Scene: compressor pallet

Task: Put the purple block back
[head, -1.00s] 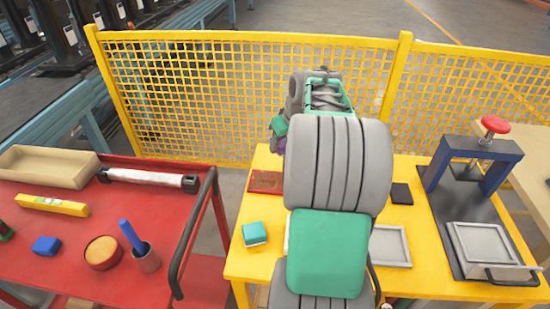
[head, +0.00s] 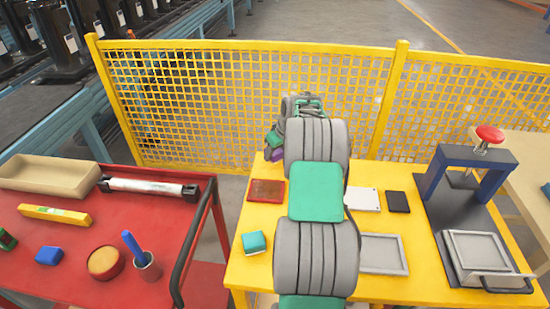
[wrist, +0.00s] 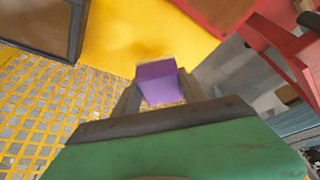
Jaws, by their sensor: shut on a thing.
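The purple block (wrist: 158,82) is between the fingers of my gripper (wrist: 158,96) in the wrist view, and the gripper is shut on it. In the head view the block (head: 277,155) shows only as a small purple patch beside my arm, near the back edge of the yellow table (head: 235,268). My gripper (head: 274,145) is mostly hidden there behind my arm. The yellow table top lies just beyond the block in the wrist view. I cannot tell whether the block touches it.
A red-brown tray (head: 266,190), a teal block (head: 254,242), a white pad (head: 363,199), a dark pad (head: 398,201) and a grey tray (head: 383,253) are on the table. A press (head: 470,175) stands at right. A yellow mesh fence (head: 220,105) runs behind. A red cart (head: 70,270) stands at left.

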